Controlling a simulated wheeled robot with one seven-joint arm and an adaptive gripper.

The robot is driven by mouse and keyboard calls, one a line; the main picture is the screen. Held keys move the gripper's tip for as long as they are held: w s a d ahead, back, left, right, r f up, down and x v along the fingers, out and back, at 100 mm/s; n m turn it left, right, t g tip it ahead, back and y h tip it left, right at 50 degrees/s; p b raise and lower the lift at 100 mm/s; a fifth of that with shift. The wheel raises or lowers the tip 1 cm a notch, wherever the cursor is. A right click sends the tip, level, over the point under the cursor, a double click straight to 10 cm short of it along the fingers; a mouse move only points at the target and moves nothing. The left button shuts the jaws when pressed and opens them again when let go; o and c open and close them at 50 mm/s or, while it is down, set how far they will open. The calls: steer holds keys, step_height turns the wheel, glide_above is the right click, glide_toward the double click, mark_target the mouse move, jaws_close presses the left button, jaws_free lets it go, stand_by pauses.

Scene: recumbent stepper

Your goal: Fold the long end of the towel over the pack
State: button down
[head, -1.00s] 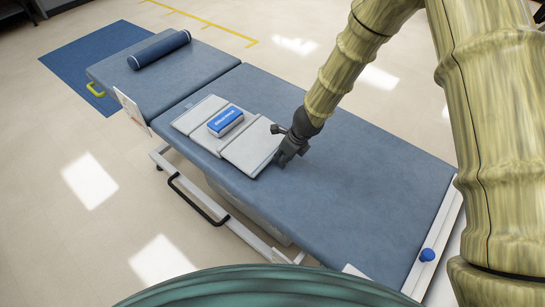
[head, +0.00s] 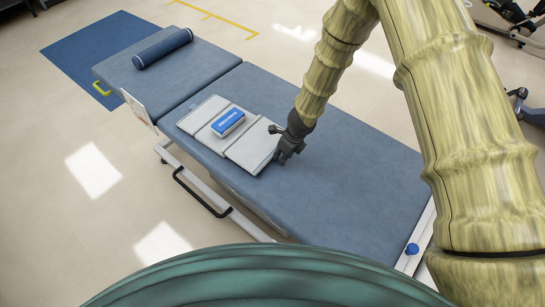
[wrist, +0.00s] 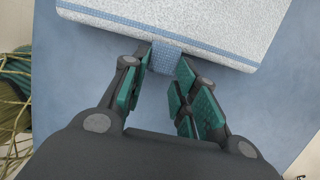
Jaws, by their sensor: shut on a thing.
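The towel (head: 257,147) is pale grey-white and lies flat on the blue padded table. The pack (head: 228,123), blue on top and white at the sides, rests on the towel, with one towel end reaching from it toward my gripper. My gripper (head: 285,158) is low at that end's edge. In the wrist view the towel (wrist: 215,20) shows a blue stripe along its edge and a blue woven tab (wrist: 166,57). The tab lies between my fingers (wrist: 163,72), which are shut on it. The pack is out of the wrist view.
The padded table (head: 350,190) is clear to the right of the towel. A dark blue bolster (head: 162,48) lies on its far section. A blue knob (head: 412,249) stands at the near right end. Gym equipment (head: 520,100) is at the far right.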

steer(key=shift+r+p, duration=0.45)
steer(key=shift+p, duration=1.05)
steer(key=shift+f+p, duration=0.1)
steer(key=shift+p, duration=0.45)
